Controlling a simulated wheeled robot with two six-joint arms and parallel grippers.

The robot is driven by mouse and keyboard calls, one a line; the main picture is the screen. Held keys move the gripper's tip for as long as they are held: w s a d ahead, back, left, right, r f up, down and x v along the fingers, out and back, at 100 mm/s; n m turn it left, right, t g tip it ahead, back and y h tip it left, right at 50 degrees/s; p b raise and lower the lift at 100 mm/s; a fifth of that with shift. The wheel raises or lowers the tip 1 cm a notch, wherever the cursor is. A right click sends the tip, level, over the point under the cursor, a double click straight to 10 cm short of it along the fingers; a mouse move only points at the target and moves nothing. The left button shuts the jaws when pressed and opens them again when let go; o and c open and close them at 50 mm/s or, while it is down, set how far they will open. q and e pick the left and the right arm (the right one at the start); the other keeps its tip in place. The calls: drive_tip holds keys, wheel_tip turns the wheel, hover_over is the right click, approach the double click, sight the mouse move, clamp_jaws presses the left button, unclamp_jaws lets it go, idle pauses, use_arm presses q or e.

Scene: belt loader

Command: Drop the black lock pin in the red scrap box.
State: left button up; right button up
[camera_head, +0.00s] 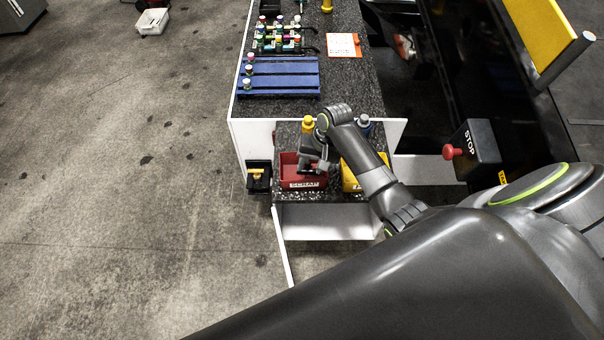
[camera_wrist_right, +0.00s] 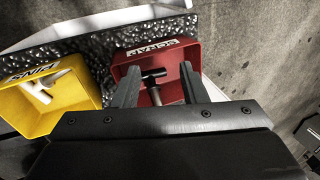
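The red scrap box (camera_head: 288,171) stands on the low speckled shelf, its SCRAP label facing the front. It also shows in the right wrist view (camera_wrist_right: 193,54). My right gripper (camera_head: 313,167) points down over this box. In the right wrist view its two fingers (camera_wrist_right: 157,88) are spread apart. A pin with a black crosswise head (camera_wrist_right: 154,74) and a greyish shaft shows between the fingers, against the inside of the red box. I see a gap on each side of it. Whether it rests on the box floor is hard to tell. My left gripper is out of view.
A yellow PINS box (camera_wrist_right: 20,107) holding pale pins stands beside the red box. A yellow-topped item (camera_head: 307,124) stands behind. A blue rack (camera_head: 280,76) is on the counter above. A red STOP button (camera_head: 449,151) is to the right.

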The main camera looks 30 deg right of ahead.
drive_tip(key=b+v, duration=0.2)
drive_tip(key=v, duration=1.4)
drive_tip(key=shift+d+r, duration=0.15)
drive_tip(key=shift+r, duration=0.1)
